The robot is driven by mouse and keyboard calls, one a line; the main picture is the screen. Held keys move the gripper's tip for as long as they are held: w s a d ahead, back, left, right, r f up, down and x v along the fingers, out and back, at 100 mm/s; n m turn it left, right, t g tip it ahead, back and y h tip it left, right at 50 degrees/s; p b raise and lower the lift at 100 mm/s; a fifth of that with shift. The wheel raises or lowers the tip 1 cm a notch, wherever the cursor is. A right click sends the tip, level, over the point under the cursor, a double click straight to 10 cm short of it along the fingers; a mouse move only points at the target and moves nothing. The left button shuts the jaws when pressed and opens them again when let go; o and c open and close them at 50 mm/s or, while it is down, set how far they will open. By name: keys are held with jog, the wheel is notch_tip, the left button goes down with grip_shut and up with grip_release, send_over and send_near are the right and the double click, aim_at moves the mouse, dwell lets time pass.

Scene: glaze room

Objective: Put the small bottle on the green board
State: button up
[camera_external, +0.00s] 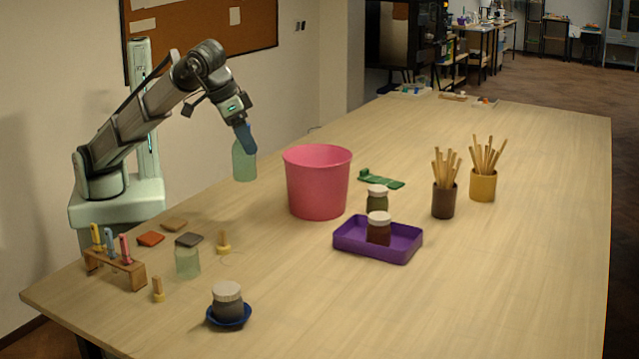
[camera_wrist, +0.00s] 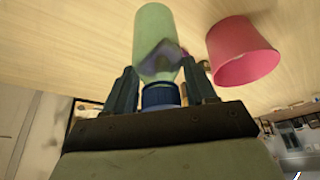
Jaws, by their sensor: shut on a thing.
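The small bottle (camera_external: 244,163) is pale green and see-through, with a blue cap that shows in the wrist view (camera_wrist: 160,95). My gripper (camera_external: 246,138) is shut on the bottle at its cap end, and the body points down toward the table. In the wrist view the cap lies between my two fingers (camera_wrist: 162,88). The bottle is left of the pink bucket, near the table's far left edge; I cannot tell its exact height. The green board (camera_external: 382,180) lies on the table to the right of the bucket, partly hidden by a jar, with a raised green part at its left end.
The pink bucket (camera_external: 318,184) stands between the bottle and the board. Two stick holders (camera_external: 444,201) (camera_external: 482,186) stand right. The table's right side is clear.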

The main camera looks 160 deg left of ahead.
jog(key=s+a+r+n, duration=0.1)
jog(key=s+a, duration=0.2)
jog(key=a, duration=0.5)
jog(key=s+a+n, duration=0.1)
jog(key=s+a, duration=0.2)
jog(key=a, duration=0.4)
jog(key=s+a+n+g, duration=0.3)
jog(key=s+a+n, duration=0.2)
jog(key=s+a, duration=2.9)
jog(key=shift+h, duration=0.4)
jog(key=shift+w+a+f, duration=0.1)
jog(key=shift+w+f, duration=0.15)
jog(key=shift+f, duration=3.3)
jog(key=shift+w+a+f, duration=0.1)
jog(key=shift+w+f, duration=0.15)
jog(key=shift+f, duration=3.3)
jog(key=shift+w+f, duration=0.25)
jog(key=shift+f, duration=3.3)
jog(key=shift+f, duration=0.1)
jog(key=o, duration=1.1)
jog(key=v, duration=1.2)
jog(key=shift+s, duration=0.2)
